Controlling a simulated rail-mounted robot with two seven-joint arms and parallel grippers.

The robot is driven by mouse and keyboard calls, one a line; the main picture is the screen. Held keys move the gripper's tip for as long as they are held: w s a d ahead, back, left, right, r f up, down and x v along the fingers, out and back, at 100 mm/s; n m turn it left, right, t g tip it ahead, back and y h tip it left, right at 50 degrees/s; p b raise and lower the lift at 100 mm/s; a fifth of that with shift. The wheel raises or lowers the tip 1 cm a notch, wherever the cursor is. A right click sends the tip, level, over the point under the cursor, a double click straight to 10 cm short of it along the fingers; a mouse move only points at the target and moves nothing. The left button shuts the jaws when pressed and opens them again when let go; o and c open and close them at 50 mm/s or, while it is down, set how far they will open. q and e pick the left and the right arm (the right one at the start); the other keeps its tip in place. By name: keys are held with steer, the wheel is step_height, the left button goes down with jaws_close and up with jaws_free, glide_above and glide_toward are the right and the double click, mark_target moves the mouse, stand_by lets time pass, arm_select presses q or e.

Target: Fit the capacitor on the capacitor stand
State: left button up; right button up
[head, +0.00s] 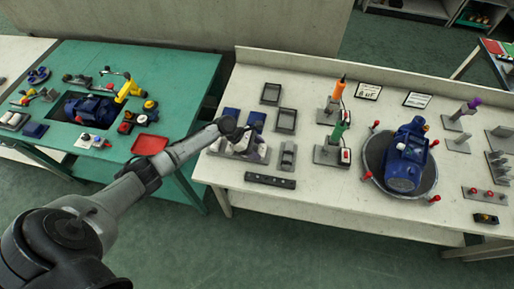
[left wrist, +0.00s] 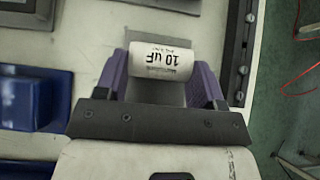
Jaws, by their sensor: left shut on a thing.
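The capacitor (left wrist: 162,60) is a white cylinder marked 10 uF, lying crosswise between the purple fingers of my left gripper (left wrist: 163,75) in the left wrist view. The gripper is shut on it. A flat grey piece (left wrist: 155,93) shows beneath the capacitor and may be the capacitor stand; I cannot tell whether they touch. In the head view my left gripper (head: 258,152) is low over the left part of the white bench, and I cannot make out the capacitor there. A small grey stand (head: 288,156) is just to its right. My right gripper is not in view.
A dark bar (head: 270,180) lies in front of the gripper. Blue boxes (head: 256,119) and grey trays (head: 285,120) are behind it. A blue pump (head: 405,160) on a round plate and screwdrivers stand farther right. The green table (head: 185,75) is at left.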

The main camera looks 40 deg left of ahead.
arm_select(q)
steer(key=shift+f, duration=0.1)
stand_by(0.3)
steer(key=o, duration=1.2)
steer(key=shift+s+a+r+p, duration=0.15)
steer(key=shift+a+r+p, duration=0.15)
steer(key=shift+r+p, duration=0.2)
steer(key=p+v, duration=0.2)
steer(key=shift+s+a+r+p, duration=0.2)
steer(key=shift+a+r+p, duration=0.05)
steer(key=shift+p, duration=0.1)
steer(key=shift+p+v, duration=0.85)
steer(key=shift+v, duration=0.2)
steer(key=shift+a, duration=0.1)
steer(key=shift+p+v, duration=0.55)
steer(key=shift+v, duration=6.3)
